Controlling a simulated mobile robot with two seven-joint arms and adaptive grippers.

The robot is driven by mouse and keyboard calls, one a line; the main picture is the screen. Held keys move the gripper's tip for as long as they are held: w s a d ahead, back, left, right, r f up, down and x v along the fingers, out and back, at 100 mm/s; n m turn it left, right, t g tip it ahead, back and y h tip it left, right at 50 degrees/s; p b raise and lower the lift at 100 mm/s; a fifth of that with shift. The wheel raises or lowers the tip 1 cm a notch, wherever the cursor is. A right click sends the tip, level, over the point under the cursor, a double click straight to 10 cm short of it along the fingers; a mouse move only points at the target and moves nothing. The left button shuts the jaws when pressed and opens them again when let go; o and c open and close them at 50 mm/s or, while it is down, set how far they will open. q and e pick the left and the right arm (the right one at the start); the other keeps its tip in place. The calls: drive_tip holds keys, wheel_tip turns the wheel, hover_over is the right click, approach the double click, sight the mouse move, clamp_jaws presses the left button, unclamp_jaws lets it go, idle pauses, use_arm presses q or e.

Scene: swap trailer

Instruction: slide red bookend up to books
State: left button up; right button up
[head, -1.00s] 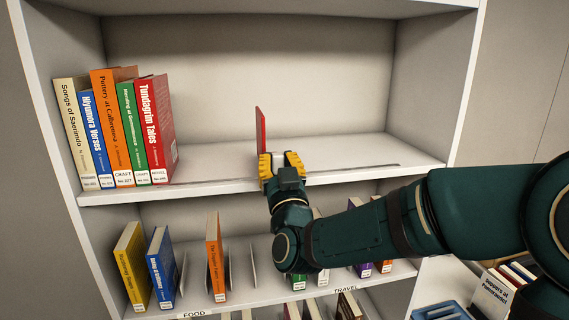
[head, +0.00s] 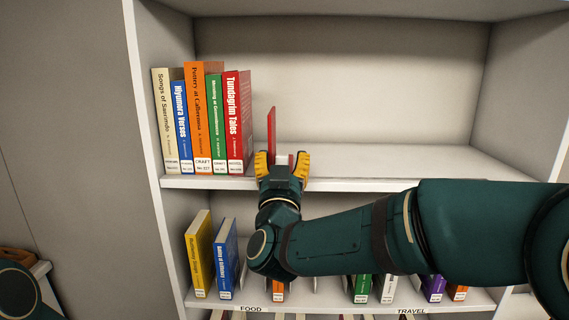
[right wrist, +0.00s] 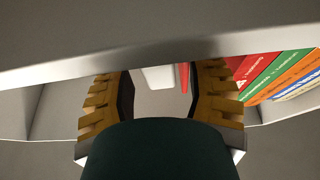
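The red bookend (head: 271,132) stands upright on the upper shelf, just right of a row of books, with a narrow gap seeming to show between them. The nearest book is the red Tundagrim Tales (head: 238,125). My right gripper (head: 282,165) is at the shelf's front edge, its yellow fingers spread at the bookend's lower front. In the right wrist view the fingers are apart, and a strip of the red bookend (right wrist: 184,76) shows between them, close to the right-hand finger and apparently not clamped. My left gripper is out of view.
The upper shelf (head: 420,160) is clear to the right of the bookend. The lower shelf holds a yellow book (head: 199,252), a blue book (head: 226,258) and several others, partly hidden by my right arm. A side panel (head: 150,150) bounds the left.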

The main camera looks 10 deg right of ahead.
drive_tip(key=shift+f, duration=0.15)
drive_tip(key=shift+s+a+f, duration=0.1)
drive_tip(key=shift+s+f, duration=0.05)
drive_tip(key=shift+s, duration=0.15)
drive_tip(key=v, duration=1.1)
drive_tip(key=shift+s, duration=0.15)
